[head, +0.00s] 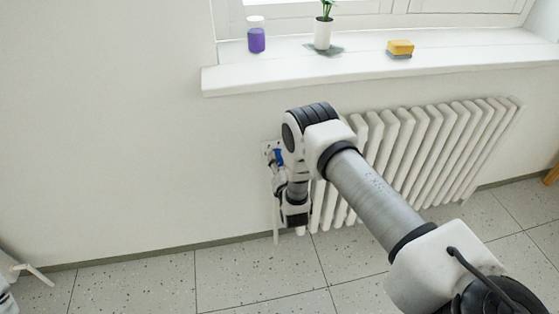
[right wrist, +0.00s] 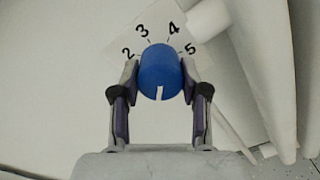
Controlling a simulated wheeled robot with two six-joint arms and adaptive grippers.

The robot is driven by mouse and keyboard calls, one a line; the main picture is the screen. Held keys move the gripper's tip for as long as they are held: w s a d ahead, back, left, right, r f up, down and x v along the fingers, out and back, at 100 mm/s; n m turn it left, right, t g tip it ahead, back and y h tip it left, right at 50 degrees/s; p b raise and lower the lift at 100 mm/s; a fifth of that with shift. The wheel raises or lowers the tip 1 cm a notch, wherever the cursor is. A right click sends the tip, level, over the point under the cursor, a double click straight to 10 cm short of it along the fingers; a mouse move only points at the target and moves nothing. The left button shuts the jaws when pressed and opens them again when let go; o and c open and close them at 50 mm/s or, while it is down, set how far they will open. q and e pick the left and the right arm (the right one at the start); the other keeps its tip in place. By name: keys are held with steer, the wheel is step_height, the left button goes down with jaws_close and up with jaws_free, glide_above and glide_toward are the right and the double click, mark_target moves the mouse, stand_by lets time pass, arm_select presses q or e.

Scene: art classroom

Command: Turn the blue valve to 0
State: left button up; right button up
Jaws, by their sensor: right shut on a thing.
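The blue valve (right wrist: 160,70) is a round knob on a white plate (right wrist: 112,38) with black numbers. In the right wrist view 2, 3, 4 and 5 show around its upper side; any other numbers are hidden. A white mark on the knob points down toward the camera, away from these numbers. My right gripper (right wrist: 160,80) is shut on the knob, one finger on each side. In the head view the blue valve (head: 279,156) shows at the left end of the radiator, with my right gripper (head: 281,167) at it, partly hidden by my wrist.
The white radiator (head: 420,140) stands right beside the valve, behind my right arm. Above is a windowsill (head: 360,66) with a purple jar (head: 256,38), a potted plant (head: 322,33) and a yellow sponge (head: 400,47). The wall to the left is bare.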

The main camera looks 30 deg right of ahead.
steer(key=shift+f+n, duration=0.1)
steer(key=shift+n, duration=0.5)
steer(key=o, duration=1.1)
steer(key=shift+o, duration=0.2)
steer(key=shift+s, duration=0.1)
steer(key=v, duration=1.2)
